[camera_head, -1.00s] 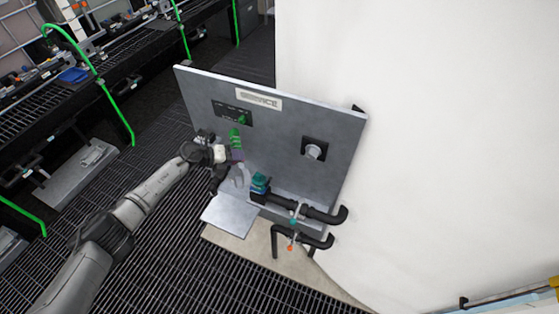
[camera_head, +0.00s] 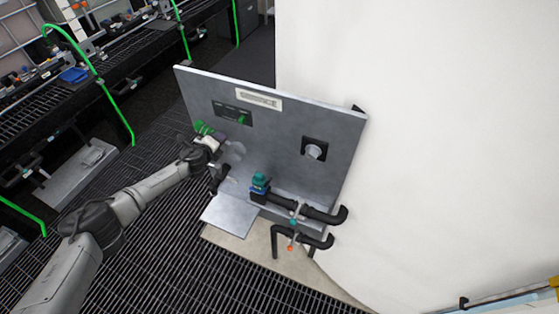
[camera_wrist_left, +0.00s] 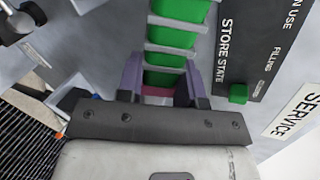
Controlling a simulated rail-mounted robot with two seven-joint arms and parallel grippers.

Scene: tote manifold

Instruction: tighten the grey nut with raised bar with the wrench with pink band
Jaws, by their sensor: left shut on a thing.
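My left gripper (camera_head: 207,137) is at the left part of the upright grey panel. In the left wrist view its purple-grey fingers (camera_wrist_left: 160,82) are shut on a tool with a pink band (camera_wrist_left: 158,91), which I take as the wrench. Its green body with pale rings (camera_wrist_left: 177,38) extends beyond the fingers; it also shows as a green patch (camera_head: 203,128) in the head view. The wrench's working end is not clear. A light grey round part (camera_head: 314,151) sits on a black square plate on the panel. I cannot tell whether it is the nut with raised bar.
The grey panel (camera_head: 275,130) carries a SERVICE label (camera_head: 258,99) and a dark store-state plate (camera_head: 232,113). A teal-capped fitting (camera_head: 259,181) and black pipes (camera_head: 322,215) stand below. A white curved wall (camera_head: 430,130) closes the right side.

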